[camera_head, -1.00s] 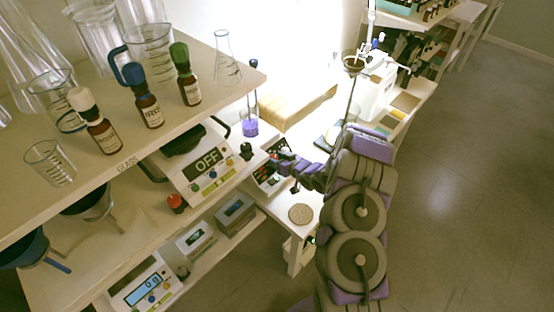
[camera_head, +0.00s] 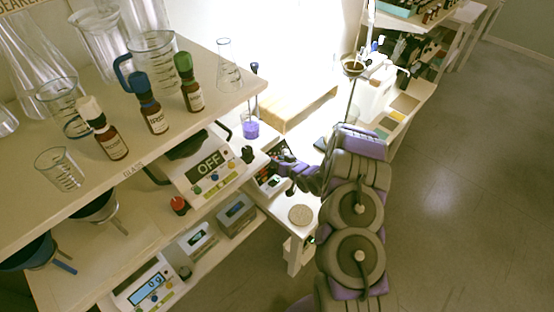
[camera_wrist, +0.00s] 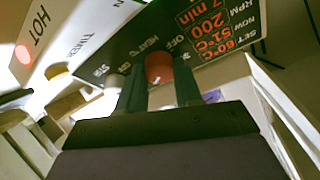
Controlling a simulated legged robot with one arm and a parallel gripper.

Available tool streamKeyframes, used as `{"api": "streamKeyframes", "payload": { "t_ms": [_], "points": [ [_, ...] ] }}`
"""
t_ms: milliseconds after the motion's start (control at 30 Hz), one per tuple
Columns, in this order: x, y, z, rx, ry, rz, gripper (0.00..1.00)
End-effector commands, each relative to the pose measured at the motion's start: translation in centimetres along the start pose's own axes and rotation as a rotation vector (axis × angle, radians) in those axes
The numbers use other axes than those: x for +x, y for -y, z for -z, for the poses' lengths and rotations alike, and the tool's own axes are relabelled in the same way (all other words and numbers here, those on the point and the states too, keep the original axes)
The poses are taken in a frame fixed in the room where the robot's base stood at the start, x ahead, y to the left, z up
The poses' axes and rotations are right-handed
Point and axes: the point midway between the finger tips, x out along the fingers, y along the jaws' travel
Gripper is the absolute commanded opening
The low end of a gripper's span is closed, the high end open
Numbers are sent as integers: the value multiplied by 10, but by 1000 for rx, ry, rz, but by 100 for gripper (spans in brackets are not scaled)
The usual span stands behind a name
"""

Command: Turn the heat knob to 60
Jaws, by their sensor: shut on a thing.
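The red heat knob (camera_wrist: 158,68) sits on the dark front panel (camera_wrist: 120,62) of the heating device, beside the words HEAT and OFF. My gripper (camera_wrist: 160,82) has its two dark fingers on either side of the knob and is shut on it. A display (camera_wrist: 208,28) with red figures on the same panel appears to read set 60°C, now 51°C, 200 and 7 min. In the head view my gripper (camera_head: 280,166) is at the device (camera_head: 272,183), and the knob is hidden there.
A paler knob (camera_wrist: 115,80) is beside the heat knob, near STIR. A lit red spot (camera_wrist: 22,54) is by HOT. A round cork-coloured disc (camera_head: 300,215) lies on the bench in front.

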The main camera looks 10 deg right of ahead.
Motion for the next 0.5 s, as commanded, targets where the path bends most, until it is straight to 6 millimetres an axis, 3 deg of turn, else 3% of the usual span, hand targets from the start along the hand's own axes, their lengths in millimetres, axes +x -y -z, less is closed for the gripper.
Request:
{"api": "streamKeyframes", "payload": {
  "t_ms": [167,200,500],
  "points": [
    [0,-1,0,0,-2,-1,4],
    [0,-1,0,0,-2,-1,35],
    [0,0,0,-1,-2,0,60]
  ]
}}
